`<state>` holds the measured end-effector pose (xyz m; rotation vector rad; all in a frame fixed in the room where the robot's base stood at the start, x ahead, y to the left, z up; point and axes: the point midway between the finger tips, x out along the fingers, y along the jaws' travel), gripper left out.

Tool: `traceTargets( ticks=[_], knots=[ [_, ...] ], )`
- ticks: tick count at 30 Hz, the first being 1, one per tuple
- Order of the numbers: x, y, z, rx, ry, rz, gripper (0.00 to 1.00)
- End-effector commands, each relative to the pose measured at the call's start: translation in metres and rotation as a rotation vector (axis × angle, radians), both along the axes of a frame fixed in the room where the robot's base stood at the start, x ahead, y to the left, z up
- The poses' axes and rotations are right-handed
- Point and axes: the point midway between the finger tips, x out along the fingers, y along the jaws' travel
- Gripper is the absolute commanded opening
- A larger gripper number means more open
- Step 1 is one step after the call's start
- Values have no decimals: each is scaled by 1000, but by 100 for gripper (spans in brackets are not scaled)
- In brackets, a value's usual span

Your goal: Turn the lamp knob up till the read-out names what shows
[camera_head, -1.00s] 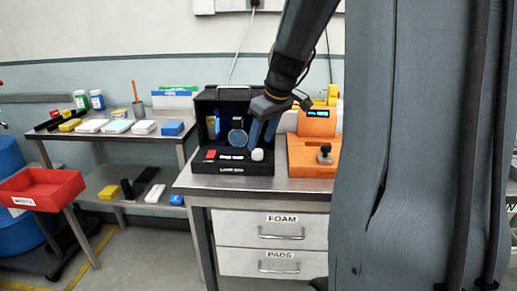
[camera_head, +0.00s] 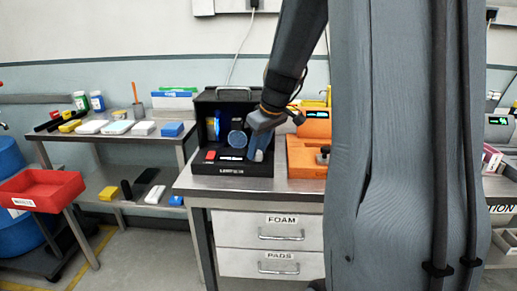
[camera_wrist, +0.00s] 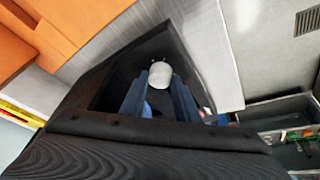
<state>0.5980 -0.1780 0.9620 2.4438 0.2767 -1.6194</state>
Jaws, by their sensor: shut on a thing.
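The black lamp box (camera_head: 225,170) stands open on the metal bench, with a round grey-blue disc (camera_head: 237,138) and a blue glow (camera_head: 214,128) inside. On its front deck are a red block or button (camera_head: 210,155) and a small lit read-out (camera_head: 231,156), too small to read.
An orange box (camera_head: 306,165) with its own lit read-out stands close to the right on the same bench (camera_head: 250,190). A side table on the left holds blocks and bottles. A red bin (camera_head: 45,186) stands at the far left. My column blocks the view on the right.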

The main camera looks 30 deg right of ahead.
Motion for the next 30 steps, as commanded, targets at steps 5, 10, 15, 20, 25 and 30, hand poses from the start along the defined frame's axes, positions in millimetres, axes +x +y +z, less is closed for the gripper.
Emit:
traceTargets(
  ticks=[5,10,15,20,25,30],
  knots=[
    [-1,1,1,1,2,-24,6],
    [-1,2,2,1,2,-92,6],
    [-1,3,3,1,2,-198,6],
    [-1,4,3,-1,2,-310,6],
    [1,4,2,-3,0,-433,6],
    [3,4,-1,-4,-2,-553,6]
  ],
)
